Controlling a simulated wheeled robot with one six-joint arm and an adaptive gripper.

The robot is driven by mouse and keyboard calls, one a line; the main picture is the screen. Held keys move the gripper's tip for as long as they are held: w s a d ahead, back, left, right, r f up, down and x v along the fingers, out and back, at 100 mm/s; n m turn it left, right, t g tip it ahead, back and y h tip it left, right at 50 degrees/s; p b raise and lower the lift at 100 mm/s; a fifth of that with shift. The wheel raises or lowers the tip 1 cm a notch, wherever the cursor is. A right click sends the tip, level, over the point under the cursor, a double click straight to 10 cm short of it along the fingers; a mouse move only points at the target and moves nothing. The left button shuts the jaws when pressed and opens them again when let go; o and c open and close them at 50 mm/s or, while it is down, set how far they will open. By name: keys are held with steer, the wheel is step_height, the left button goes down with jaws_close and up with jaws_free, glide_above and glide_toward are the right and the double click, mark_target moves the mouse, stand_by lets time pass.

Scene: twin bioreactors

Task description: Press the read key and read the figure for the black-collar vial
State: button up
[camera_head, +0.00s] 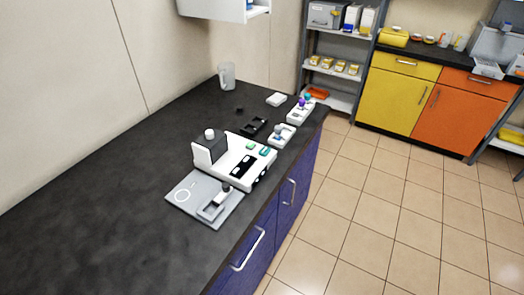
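A white bench instrument (229,174) stands on the black counter. It has a dark block (212,148) with a white knob or cap on top, two small green keys (250,146) and dark panels (243,167). No figure is legible on it, and I cannot tell which key is the read key. In front is a grey mat (202,213) with a white ring mark and a grey holder (213,208). A small dark-topped piece (226,188) stands at the holder; I cannot tell whether it is the black-collar vial. My gripper is out of view.
Behind the instrument are a black tray (254,127), a white holder (281,138) with a grey-topped piece, and another (300,114) with purple and teal tops. The counter's left part and tiled floor are clear.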

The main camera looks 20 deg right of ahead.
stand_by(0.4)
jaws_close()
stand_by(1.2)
